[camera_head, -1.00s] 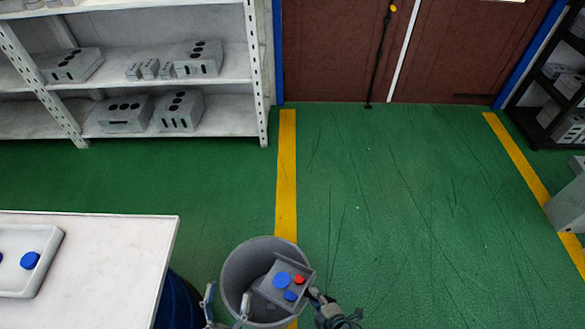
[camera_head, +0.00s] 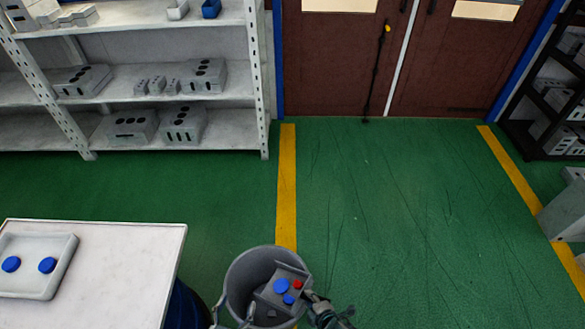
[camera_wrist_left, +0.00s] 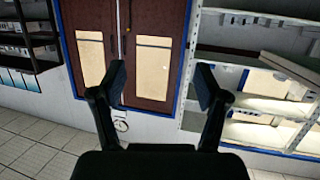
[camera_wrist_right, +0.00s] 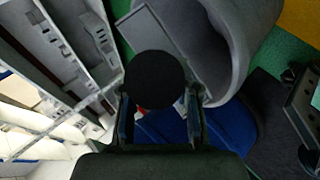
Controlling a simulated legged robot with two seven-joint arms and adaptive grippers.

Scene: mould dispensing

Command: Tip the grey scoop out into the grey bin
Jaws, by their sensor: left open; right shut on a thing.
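The grey bin (camera_head: 237,281) stands on the floor at the bottom middle of the head view. My right gripper (camera_head: 309,297) is shut on the scoop at the bin's right rim. In the right wrist view, a round black part (camera_wrist_right: 155,78) sits between its fingers, and the bin (camera_wrist_right: 245,35) is behind.
A white table (camera_head: 120,250) with a pale tray (camera_head: 65,262) holding blue discs stands at left. A white shelf (camera_head: 235,95) with grey blocks is behind it. Brown doors (camera_head: 330,70) close the back. Green floor right of the bin is clear.

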